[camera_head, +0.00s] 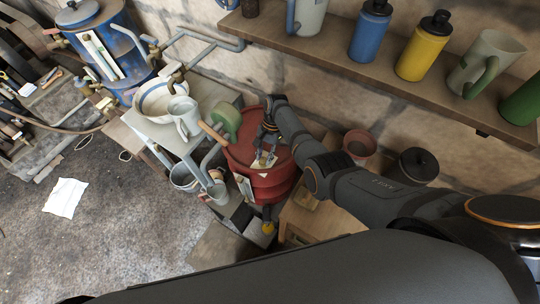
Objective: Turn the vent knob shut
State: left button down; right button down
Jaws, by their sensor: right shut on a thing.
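A red drum (268,187) stands in the middle of the view, on a low support beside a small table. My right arm reaches in from the right, and its gripper (266,150) is over the drum's top, pointing down. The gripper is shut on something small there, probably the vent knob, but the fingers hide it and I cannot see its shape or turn. A small pale label or plate lies on the drum top by the fingertips. My left gripper is not in view.
A wall shelf (340,62) with bottles and mugs runs above my right arm.

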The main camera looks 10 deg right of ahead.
jog(key=n, duration=0.1)
jog(key=n+g+h+b, duration=0.1)
jog(key=shift+s+a+f+n, duration=0.1)
jog(key=shift+s+f+n, duration=0.25)
jog(key=shift+n, duration=0.05)
jog(key=n+b, duration=0.1)
jog(key=n, duration=0.1)
jog(key=shift+a+n+h, duration=0.1)
jog(key=shift+n+h, duration=0.2)
jog(key=shift+h, duration=0.1)
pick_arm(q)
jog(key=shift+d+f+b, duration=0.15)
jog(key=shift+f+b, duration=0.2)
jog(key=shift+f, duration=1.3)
pick_arm(e)
jog(key=shift+n+g+h, duration=0.4)
jog(key=shift+n+h, duration=0.2)
jog(key=shift+n, duration=1.2)
jog(key=c, duration=1.1)
grip_release()
jog(key=shift+r, duration=0.15)
jog(key=shift+c, duration=0.2)
jog(key=shift+o, duration=0.5)
jog(key=shift+r, duration=0.1)
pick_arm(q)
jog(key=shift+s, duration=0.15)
pick_arm(e)
jog(key=shift+w, duration=0.1)
